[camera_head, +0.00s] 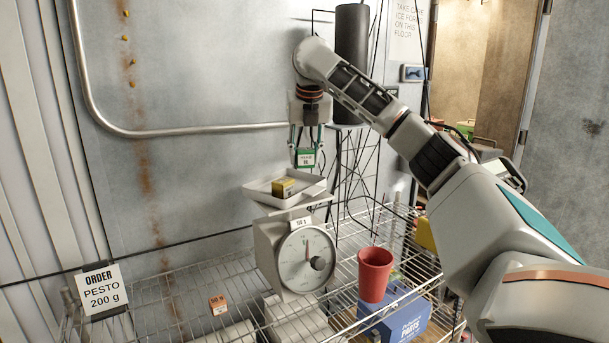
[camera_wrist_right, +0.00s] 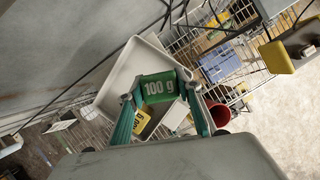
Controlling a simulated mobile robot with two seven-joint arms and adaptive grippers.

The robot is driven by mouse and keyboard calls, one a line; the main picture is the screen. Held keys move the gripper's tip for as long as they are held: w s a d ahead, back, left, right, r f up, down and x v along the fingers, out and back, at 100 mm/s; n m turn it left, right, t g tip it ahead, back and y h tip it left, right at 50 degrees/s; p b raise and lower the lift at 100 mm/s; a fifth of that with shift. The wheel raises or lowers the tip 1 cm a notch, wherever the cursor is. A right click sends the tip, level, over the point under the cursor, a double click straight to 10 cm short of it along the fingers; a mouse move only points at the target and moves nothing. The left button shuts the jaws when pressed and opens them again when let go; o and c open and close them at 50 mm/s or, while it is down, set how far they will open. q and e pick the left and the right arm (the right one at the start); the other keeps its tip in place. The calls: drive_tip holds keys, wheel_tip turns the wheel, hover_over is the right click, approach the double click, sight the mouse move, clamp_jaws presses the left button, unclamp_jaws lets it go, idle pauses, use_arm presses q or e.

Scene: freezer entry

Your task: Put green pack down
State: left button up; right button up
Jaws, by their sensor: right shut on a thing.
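The green pack (camera_head: 305,157) hangs in my right gripper (camera_head: 306,145), which is shut on it above the scale. In the right wrist view the green pack (camera_wrist_right: 158,88) reads "100 g" and sits between the gripper's fingers (camera_wrist_right: 165,104). Below it is the white scale pan (camera_head: 262,190), which also shows in the wrist view (camera_wrist_right: 125,70). A yellow pack (camera_head: 284,187) lies in the pan, partly hidden in the wrist view (camera_wrist_right: 141,121). My left gripper is not in view.
The scale stands on a wire rack (camera_head: 175,290). An orange "50 g" pack (camera_head: 218,305) lies on the rack to the left. A red cup (camera_head: 375,275) and a blue box (camera_head: 405,318) are to the right. An order card (camera_head: 101,291) reads "PESTO 200 g".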

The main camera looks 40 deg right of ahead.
sight(305, 167)
drive_tip(key=shift+f, duration=2.9)
drive_tip(key=shift+f, duration=0.1)
drive_tip(key=o, duration=0.9)
drive_tip(key=shift+c, duration=0.2)
drive_tip(key=v, duration=1.2)
